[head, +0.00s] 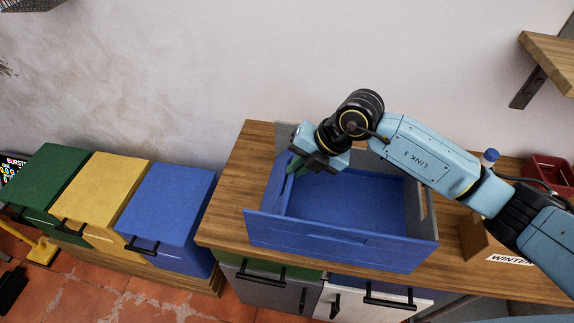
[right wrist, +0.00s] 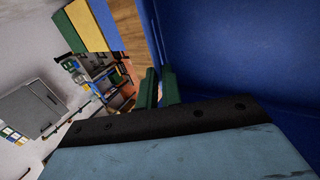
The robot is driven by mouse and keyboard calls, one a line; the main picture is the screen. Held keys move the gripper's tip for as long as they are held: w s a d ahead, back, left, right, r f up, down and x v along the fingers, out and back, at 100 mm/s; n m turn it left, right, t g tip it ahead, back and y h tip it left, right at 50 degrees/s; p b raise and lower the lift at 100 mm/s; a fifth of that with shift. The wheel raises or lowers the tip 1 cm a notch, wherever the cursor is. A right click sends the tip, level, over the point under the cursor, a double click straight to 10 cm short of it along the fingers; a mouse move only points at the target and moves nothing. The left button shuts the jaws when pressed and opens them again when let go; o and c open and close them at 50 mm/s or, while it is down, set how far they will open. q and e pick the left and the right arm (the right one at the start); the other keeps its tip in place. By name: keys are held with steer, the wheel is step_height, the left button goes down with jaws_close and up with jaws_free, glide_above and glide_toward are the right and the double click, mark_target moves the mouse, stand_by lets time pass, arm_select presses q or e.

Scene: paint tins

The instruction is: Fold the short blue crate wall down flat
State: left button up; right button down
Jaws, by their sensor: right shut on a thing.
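The blue crate (head: 340,240) stands on the wooden worktop. Its short wall (head: 275,185) on the left side stands up and has a slot near its top. My right gripper (head: 294,167) reaches down over this wall from behind, its green fingers shut on the wall's upper edge. In the right wrist view the green fingers (right wrist: 158,88) sit on either side of the blue wall's edge (right wrist: 153,35). The gripper's palm hides part of the wall in the head view. My left gripper is in no view.
The wooden worktop (head: 229,225) has a narrow bare strip left of the crate. Green (head: 48,180), yellow (head: 103,190) and blue bins (head: 168,205) stand lower at the left. A cardboard box (head: 478,244), a blue-capped bottle (head: 490,157) and a red tray (head: 548,172) are at the right.

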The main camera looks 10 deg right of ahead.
steer(key=shift+s+d+f+y+b, duration=0.15)
steer(key=shift+d+f+y+b, duration=0.2)
steer(key=shift+d+y, duration=0.1)
steer(key=c, duration=1.6)
jaws_free()
steer(key=shift+o, duration=0.2)
steer(key=shift+r, duration=0.1)
steer(key=v, duration=1.3)
steer(key=shift+s, duration=0.2)
steer(key=shift+d, duration=0.1)
